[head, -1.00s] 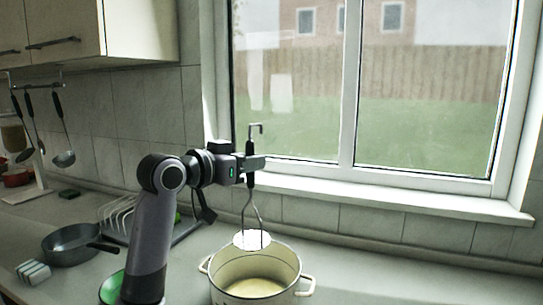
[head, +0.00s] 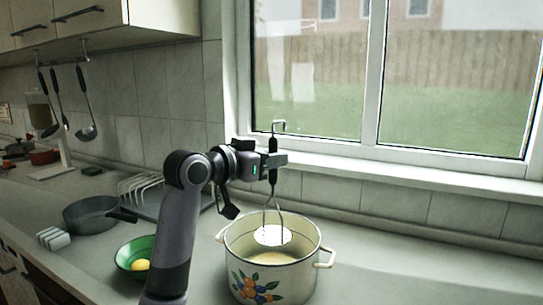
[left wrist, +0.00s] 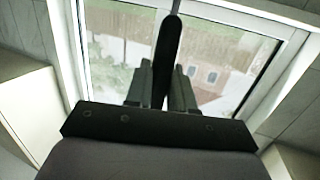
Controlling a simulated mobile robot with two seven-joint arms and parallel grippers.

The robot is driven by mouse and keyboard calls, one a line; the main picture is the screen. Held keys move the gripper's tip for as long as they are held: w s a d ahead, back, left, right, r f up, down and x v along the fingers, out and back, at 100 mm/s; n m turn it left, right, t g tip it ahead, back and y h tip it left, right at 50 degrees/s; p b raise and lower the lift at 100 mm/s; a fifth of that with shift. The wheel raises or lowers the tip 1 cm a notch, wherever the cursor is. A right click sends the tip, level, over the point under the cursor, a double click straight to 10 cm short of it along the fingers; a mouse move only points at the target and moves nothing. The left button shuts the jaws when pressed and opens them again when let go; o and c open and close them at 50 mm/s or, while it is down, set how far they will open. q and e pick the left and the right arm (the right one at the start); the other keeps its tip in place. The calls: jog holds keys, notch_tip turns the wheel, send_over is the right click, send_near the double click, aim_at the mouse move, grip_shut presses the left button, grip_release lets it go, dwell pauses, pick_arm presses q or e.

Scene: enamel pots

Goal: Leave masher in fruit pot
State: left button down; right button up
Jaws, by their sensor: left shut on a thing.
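The masher (head: 273,146) has a black handle with a hook on top, two wire legs and a pale round plate (head: 273,235). My left gripper (head: 277,160) is shut on its handle and holds it upright. The handle also shows between the fingers in the left wrist view (left wrist: 166,60). The fruit pot (head: 262,285) is a cream enamel pot with a fruit picture and two side handles. It stands on the counter below my gripper. The masher's plate appears within the pot's mouth; whether it touches the pot I cannot tell. My right gripper is out of view.
A green bowl (head: 128,250) with a yellow thing in it stands left of the pot, partly behind my arm. A dark pan (head: 90,214) and a wire rack (head: 150,190) are farther left. The counter right of the pot is clear. The window (head: 400,90) is behind.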

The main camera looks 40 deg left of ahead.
aim_at(272, 207)
pick_arm(q)
notch_tip(272, 207, down, 4)
jog(key=shift+r+b, duration=0.1)
jog(key=shift+b, duration=1.05)
notch_tip(272, 207, down, 6)
jog(key=b, duration=0.4)
jog(key=shift+s+f+b, duration=0.1)
jog(key=shift+f+b, duration=0.4)
jog(key=shift+f, duration=0.25)
jog(key=c, duration=0.9)
grip_release()
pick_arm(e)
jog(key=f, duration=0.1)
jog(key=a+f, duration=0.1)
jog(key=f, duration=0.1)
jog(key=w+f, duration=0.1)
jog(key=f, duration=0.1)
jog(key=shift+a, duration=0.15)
